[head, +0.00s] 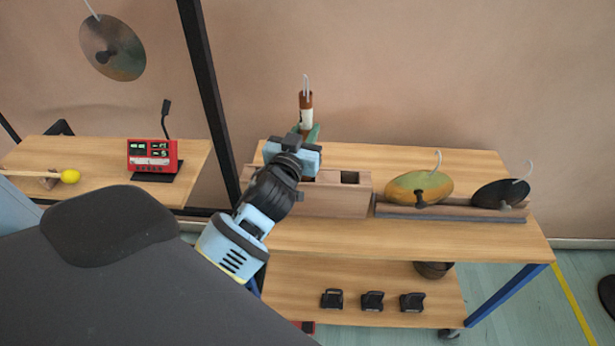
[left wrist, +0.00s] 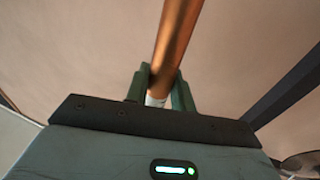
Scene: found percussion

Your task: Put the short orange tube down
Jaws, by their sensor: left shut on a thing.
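The short orange tube (head: 306,101) stands upright in my left gripper (head: 306,132), with a pale band low on it and a thin light hook or loop at its top. In the left wrist view the tube (left wrist: 174,42) looks copper-coloured and rises between the two green fingers of the gripper (left wrist: 158,88), which are shut on it near the pale band. The gripper is over the back of the table, behind a wooden block (head: 340,201) with a dark square opening in its top. My forearm hides the block's left part. My right gripper is not in view.
Two discs with hooks, one greenish gold (head: 419,186) and one dark (head: 498,194), stand in a long rack (head: 450,214) right of the block. The table top (head: 420,237) is clear in front. Several black clips sit on the lower shelf (head: 385,326). A dark post (head: 208,95) rises at left.

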